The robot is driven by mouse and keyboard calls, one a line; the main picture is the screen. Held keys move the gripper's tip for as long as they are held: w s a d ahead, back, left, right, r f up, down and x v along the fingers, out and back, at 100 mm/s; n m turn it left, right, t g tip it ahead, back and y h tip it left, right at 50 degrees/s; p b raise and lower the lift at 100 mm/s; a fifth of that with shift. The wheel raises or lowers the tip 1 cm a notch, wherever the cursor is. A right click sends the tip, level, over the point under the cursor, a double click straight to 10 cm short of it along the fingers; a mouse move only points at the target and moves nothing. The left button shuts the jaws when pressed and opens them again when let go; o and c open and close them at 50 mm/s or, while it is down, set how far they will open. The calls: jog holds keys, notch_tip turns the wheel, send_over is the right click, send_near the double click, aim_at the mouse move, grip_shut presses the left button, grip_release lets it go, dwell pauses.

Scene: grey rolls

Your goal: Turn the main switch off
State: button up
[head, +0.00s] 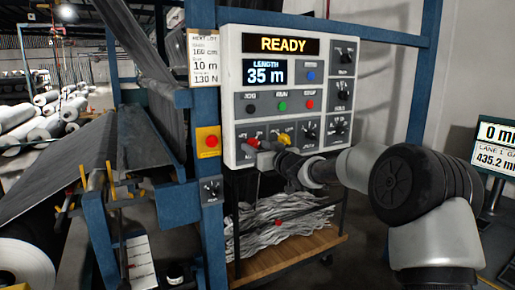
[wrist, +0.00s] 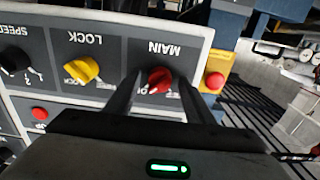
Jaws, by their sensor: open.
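The main switch is a red rotary knob (wrist: 159,79) under the label MAIN, which appears upside down in the wrist view. In the head view the red knob (head: 252,143) is at the lower left of the white control panel (head: 232,75). My gripper (wrist: 161,82) is open, with one dark finger on each side of the knob. I cannot tell whether the fingers touch it. In the head view my gripper (head: 262,147) reaches in from the right along the panel's lower edge. The knob's exact pointer position is unclear.
A yellow LOCK knob (wrist: 82,69) and a black SPEED knob (wrist: 14,58) sit beside the main switch. A red button on a yellow box (head: 208,140) is mounted on the blue post left of the panel. The display reads READY (head: 283,45).

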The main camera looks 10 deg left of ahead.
jog(key=c, duration=1.1)
jog(key=shift+n, duration=0.4)
jog(key=n+b, duration=0.2)
jog(key=n, duration=0.1)
jog(key=shift+n, duration=0.4)
jog(key=n+b, duration=0.2)
jog(key=n, duration=0.2)
jog(key=shift+n, duration=0.3)
jog(key=n+b, duration=0.2)
jog(key=n, duration=0.3)
jog(key=shift+b, duration=0.3)
jog(key=shift+r+n+b, duration=0.1)
jog(key=shift+n+b, duration=0.65)
jog(key=shift+n, duration=1.05)
